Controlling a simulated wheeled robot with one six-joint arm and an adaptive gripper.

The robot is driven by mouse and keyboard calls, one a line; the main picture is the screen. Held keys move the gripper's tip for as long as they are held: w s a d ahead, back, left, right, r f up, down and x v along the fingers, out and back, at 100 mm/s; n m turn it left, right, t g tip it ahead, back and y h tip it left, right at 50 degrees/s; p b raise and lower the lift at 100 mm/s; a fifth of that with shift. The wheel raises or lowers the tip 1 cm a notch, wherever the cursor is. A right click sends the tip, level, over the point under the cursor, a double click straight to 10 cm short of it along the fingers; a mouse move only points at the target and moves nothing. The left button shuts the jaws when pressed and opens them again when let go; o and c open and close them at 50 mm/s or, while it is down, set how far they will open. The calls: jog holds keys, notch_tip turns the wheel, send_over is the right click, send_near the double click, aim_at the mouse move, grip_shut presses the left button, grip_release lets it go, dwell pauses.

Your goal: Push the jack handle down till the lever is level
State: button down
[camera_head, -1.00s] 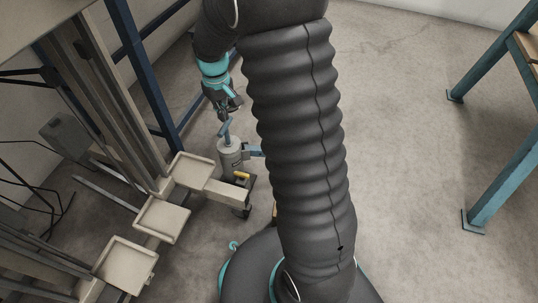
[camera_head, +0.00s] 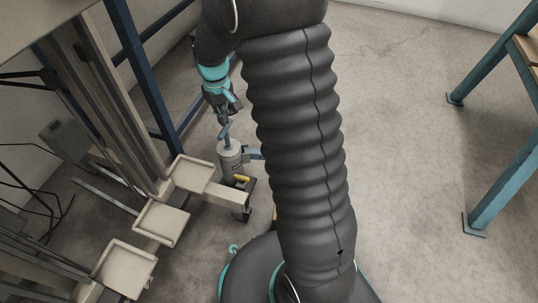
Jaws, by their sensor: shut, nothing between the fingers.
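The jack (camera_head: 231,157) is a grey cylinder standing on the floor left of my arm. Its blue handle (camera_head: 225,132) rises from the top at a slant. A blue bar (camera_head: 255,154) sticks out from the jack's right side and runs behind my arm. My gripper (camera_head: 223,118), dark with teal bands above it, is shut and empty. It is just above the handle's upper end; I cannot tell whether it touches. The far end of the blue bar is hidden by my arm.
Beige trays (camera_head: 208,187) on a metal frame stand left of and below the jack. A dark blue post (camera_head: 146,80) rises behind it. A teal-legged bench (camera_head: 497,165) stands at the right. The floor between the bench and my arm is clear.

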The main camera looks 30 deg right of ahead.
aim_at(225, 128)
dwell(0.4)
jog(key=shift+f+b, duration=0.7)
jog(key=shift+f, duration=2.25)
notch_tip(225, 128, up, 9)
jog(key=p, duration=0.6)
jog(key=shift+p, duration=0.4)
